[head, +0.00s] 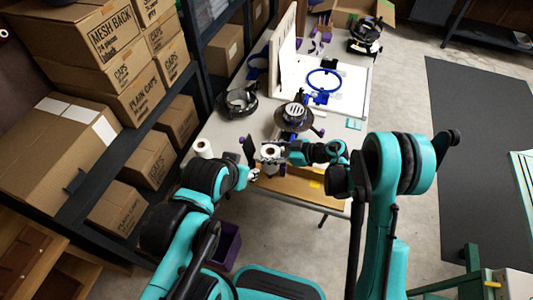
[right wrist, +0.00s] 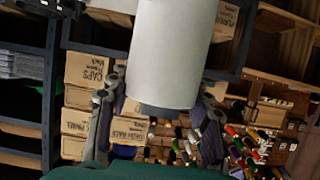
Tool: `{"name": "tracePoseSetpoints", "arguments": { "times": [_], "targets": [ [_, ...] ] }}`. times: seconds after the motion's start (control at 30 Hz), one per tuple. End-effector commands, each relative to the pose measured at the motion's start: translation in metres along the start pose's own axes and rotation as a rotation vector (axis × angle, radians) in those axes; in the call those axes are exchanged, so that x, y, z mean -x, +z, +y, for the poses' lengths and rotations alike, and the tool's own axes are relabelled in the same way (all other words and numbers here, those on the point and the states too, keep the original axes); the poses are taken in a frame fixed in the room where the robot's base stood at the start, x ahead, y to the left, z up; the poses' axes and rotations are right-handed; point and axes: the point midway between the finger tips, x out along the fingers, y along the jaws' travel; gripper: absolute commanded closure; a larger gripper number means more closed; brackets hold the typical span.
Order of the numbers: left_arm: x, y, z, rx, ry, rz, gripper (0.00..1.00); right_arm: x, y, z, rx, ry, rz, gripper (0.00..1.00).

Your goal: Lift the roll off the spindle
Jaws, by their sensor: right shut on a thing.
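A white roll (head: 270,150) is held at the front of the table in the head view. My right gripper (head: 273,154) is shut on it. In the right wrist view the roll (right wrist: 170,50) fills the space between the two fingers of my right gripper (right wrist: 163,110), with its lower end in shadow. I cannot make out a spindle beneath it, and contact with one is hidden. My left gripper (head: 250,172) is just left of the roll; its fingers are too small and dark to tell open from shut.
Another white roll (head: 203,148) stands at the table's left edge. A dark round-based machine (head: 293,117) is just behind the held roll. A white board with a blue hoop (head: 324,81) lies farther back. Shelves with cardboard boxes (head: 120,95) line the left; a purple bin (head: 227,246) is below.

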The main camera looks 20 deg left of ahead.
Motion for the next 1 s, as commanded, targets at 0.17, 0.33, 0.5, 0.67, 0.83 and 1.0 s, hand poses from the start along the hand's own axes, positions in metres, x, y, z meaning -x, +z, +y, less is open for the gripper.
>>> {"name": "tracePoseSetpoints", "arguments": {
  "times": [0.17,0.33,0.5,0.67,0.83,1.0],
  "targets": [
    [0.009,-0.006,0.000,0.000,0.000,0.000,0.57,0.007,-0.016,0.000,0.000,0.000,0.000,0.83],
    [0.015,-0.011,0.000,0.000,0.000,0.000,0.57,0.012,-0.030,0.000,0.000,0.000,0.000,0.83],
    [0.021,-0.015,0.000,0.000,0.000,0.000,0.57,0.018,-0.043,0.000,0.000,0.000,0.000,0.83],
    [0.027,-0.019,0.000,0.000,0.000,0.000,0.57,0.022,-0.054,0.000,0.000,0.000,0.000,0.83],
    [0.029,-0.020,0.000,0.000,0.000,0.000,0.57,0.024,-0.059,0.000,0.000,0.000,0.000,0.83],
    [0.028,-0.020,0.000,0.000,0.000,0.000,0.57,0.024,-0.058,0.000,0.000,0.000,0.000,0.83]
  ]
}}
